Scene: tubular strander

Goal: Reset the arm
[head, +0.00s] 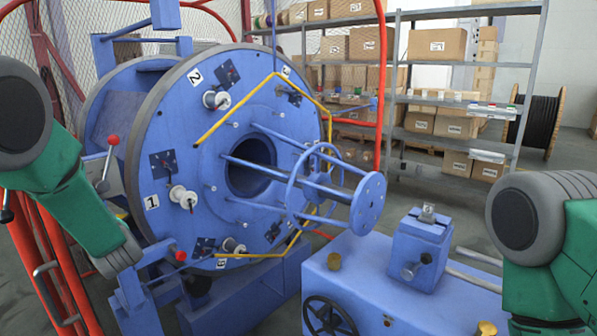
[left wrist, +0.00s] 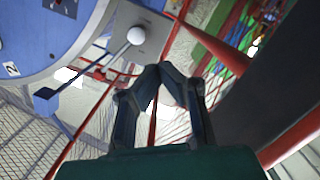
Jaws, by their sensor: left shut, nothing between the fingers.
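My left arm comes in from the left in the head view, and its gripper fingers cannot be made out there. In the left wrist view my left gripper (left wrist: 160,70) is shut, its fingertips meeting with nothing between them. It points toward a grey plate with a white ball-ended lever (left wrist: 136,36), apart from it as far as I can tell. My right arm shows at the right edge of the head view; its gripper is out of the picture.
The large blue strander disc (head: 215,130) carries white spools (head: 183,197) and yellow guide tubes. A lever with a red knob (head: 113,140) stands close by my left arm. A blue bench (head: 365,285) with a handwheel (head: 328,316) is in front. Shelves (head: 455,92) with boxes stand behind.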

